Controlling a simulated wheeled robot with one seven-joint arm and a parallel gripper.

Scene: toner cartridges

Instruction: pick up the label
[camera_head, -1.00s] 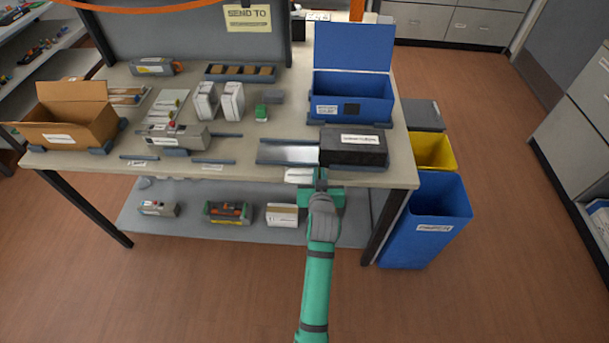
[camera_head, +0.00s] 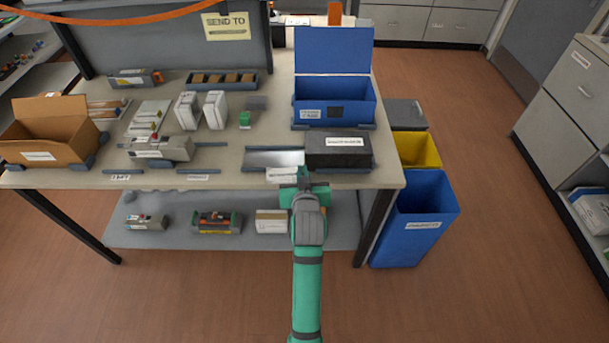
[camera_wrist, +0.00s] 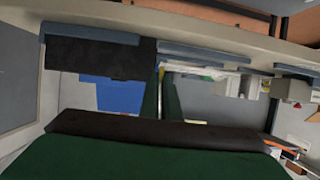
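The white label (camera_head: 282,175) is a small flat piece at the table's front edge, before the shiny metal plate. It sits slightly tilted at the tip of my green gripper (camera_head: 299,184). In the wrist view my gripper's two dark fingers (camera_wrist: 161,90) stand close together with only a thin gap between them. The fingers look shut on the label, which would be edge-on and hardly visible there. The head view hides the exact contact behind my wrist.
A black box (camera_head: 338,152) stands just right of the plate (camera_head: 272,159). An open blue box (camera_head: 334,103) is behind it. Blue (camera_head: 420,220) and yellow (camera_head: 420,151) bins stand to the right of the table. Cartridges and cartons fill the table's left side.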

